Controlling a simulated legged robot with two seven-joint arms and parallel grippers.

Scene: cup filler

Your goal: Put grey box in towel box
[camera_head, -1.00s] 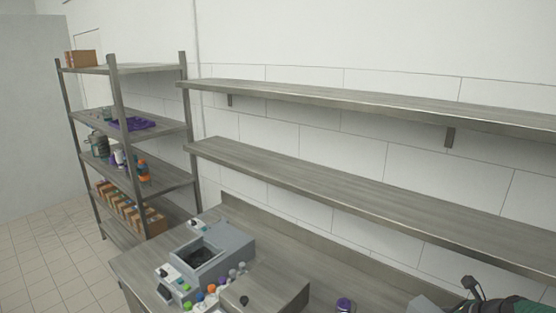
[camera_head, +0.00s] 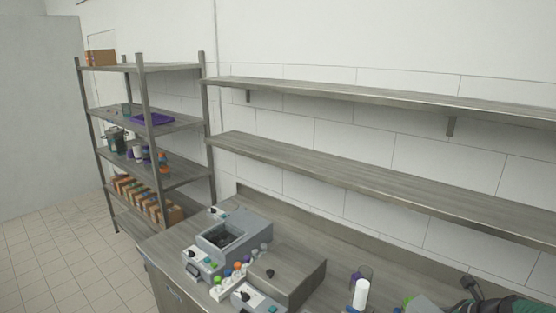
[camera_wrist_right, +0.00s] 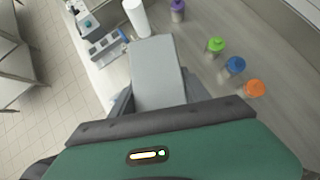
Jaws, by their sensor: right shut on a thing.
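The grey box (camera_wrist_right: 157,75) fills the middle of the right wrist view, its long flat face towards the camera. My right gripper (camera_wrist_right: 155,105) is shut on its near end, with the dark fingers at both sides. I cannot identify a towel box in these views. My left gripper is not in view.
A grey machine with an open well (camera_head: 222,237) stands on the counter, beside a flat grey block (camera_head: 285,272). A white cylinder (camera_head: 361,294) stands near the front. Colourful-capped bottles (camera_wrist_right: 235,65) stand right of the held box. Wall shelves (camera_head: 350,175) are empty; a rack (camera_head: 142,110) holds goods.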

